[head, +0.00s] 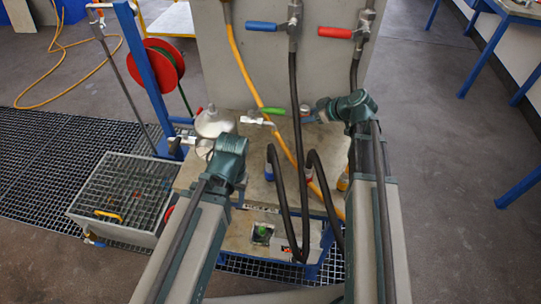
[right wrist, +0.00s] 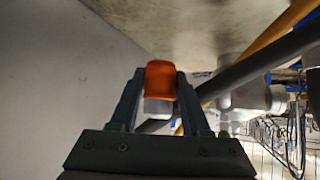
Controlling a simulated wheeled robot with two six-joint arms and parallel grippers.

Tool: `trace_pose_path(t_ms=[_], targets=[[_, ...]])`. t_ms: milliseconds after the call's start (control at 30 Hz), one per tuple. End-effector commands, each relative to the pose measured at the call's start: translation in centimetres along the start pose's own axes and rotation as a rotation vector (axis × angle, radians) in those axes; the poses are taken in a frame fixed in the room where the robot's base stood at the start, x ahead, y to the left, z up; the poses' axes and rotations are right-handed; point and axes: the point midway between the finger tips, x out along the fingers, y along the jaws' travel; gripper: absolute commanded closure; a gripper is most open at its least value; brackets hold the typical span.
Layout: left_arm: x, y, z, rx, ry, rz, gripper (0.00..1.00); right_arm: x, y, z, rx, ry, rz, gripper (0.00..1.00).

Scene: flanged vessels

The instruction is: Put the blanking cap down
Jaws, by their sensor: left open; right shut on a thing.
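In the right wrist view an orange piece (right wrist: 160,80), apparently the blanking cap, sits between the fingers of my right gripper (right wrist: 160,95), which is shut on it. A pale grey part shows just below the orange. In the head view my right gripper (head: 308,116) is over the bench in front of the grey panel; the cap cannot be made out there. My left gripper (head: 185,143) is open, beside a pale grey rounded vessel (head: 214,122). Whether it touches the vessel cannot be told.
A grey panel (head: 290,70) stands behind, with blue (head: 262,26) and red (head: 335,32) valve levers. Dark hoses and a yellow hose (head: 245,67) hang across the bench (head: 200,172). A grated box (head: 120,190) stands at left. A red hose reel (head: 158,66) is behind it.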

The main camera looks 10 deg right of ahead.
Motion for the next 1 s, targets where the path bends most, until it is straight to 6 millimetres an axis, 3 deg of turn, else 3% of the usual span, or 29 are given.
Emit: trace_pose_path(t_ms=[167,567,833,1000], targets=[[0.6,0.1,0.0,0.000,0.000,0.000,0.50,0.4,0.0,0.4,0.000,0.000,0.000,1.00],[6.0,0.6,-0.3,0.001,0.000,0.000,0.50,3.9,0.0,4.6,0.000,0.000,0.000,1.00],[6.4,0.6,-0.4,0.001,0.000,0.000,0.50,4.2,0.0,4.9,0.001,0.000,0.000,1.00],[8.0,0.8,-0.5,0.001,0.000,0.000,0.50,5.2,0.0,6.1,0.001,0.000,0.000,1.00]])
